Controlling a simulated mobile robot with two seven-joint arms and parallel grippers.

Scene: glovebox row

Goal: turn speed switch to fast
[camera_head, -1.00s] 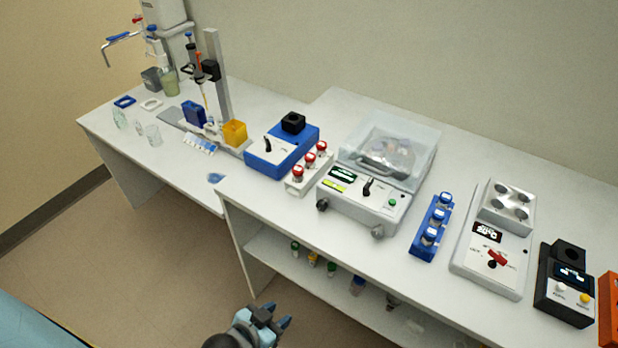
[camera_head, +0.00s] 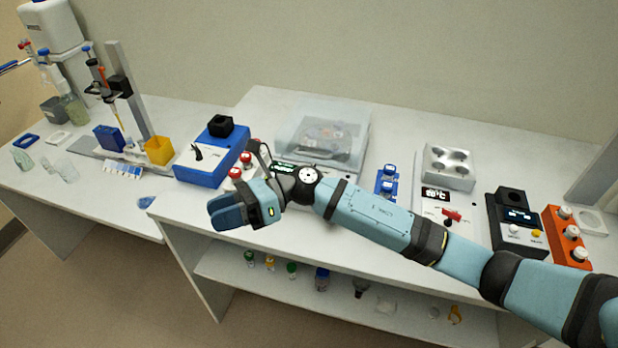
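The blue mixer (camera_head: 212,168) with a black cup on top stands on the bench left of centre. A small black lever (camera_head: 197,153) sits on its white front panel; I cannot read its markings. The machine with a clear lid (camera_head: 322,138) stands to its right, and my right arm hides most of its front panel. My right gripper (camera_head: 226,209) reaches in from the right, in front of and below the blue mixer in the picture, with its fingers toward the lower left. It looks empty; its finger gap is unclear. My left gripper is out of view.
A yellow box (camera_head: 159,150) is left of the mixer.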

